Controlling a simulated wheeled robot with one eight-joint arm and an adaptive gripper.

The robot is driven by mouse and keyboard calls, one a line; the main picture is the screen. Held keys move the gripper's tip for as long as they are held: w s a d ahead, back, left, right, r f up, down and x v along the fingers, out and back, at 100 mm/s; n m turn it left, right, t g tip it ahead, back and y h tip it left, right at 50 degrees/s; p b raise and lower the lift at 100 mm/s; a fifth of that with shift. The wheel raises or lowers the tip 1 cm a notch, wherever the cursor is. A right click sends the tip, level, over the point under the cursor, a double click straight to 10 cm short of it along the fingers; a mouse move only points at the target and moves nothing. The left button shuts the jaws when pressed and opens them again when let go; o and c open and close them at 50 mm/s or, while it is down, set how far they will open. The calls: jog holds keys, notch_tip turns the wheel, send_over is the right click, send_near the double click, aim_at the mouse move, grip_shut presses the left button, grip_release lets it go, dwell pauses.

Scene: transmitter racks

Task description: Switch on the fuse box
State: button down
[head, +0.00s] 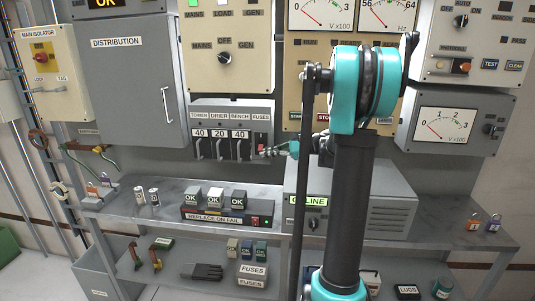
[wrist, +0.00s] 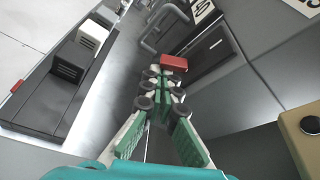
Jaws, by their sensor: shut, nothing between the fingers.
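The fuse box (head: 232,105) is a grey wall box in the middle of the head view, labelled TOWER, DRIER, BENCH and FUSES. It has three black fuse holders marked 40, 20 and 40, with handles. A small red switch (head: 262,143) sits at its right end; a red block (wrist: 174,63) in the wrist view appears to be this switch. My gripper (head: 266,152) is shut and empty at the box's right end. In the wrist view its green fingertips (wrist: 162,72) are at the red block, seemingly touching or very close. The switch's exact position is hard to tell.
Below is a grey shelf with a REPLACE ON FAIL tray (head: 215,217) holding OK blocks, and a grey ON LINE unit (head: 390,215) behind my arm. A grey DISTRIBUTION cabinet (head: 125,85) is left. A meter box (head: 447,130) is right.

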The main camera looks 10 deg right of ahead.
jog(key=shift+s+r+m+g, duration=0.15)
jog(key=shift+m+g, duration=0.15)
jog(key=shift+m, duration=0.2)
jog(key=shift+s+r, duration=0.15)
jog(key=shift+r, duration=0.1)
jog(key=shift+s+a+r, duration=0.1)
jog(key=shift+s+r, duration=0.05)
jog(key=shift+r, duration=0.4)
jog(key=shift+r, duration=0.75)
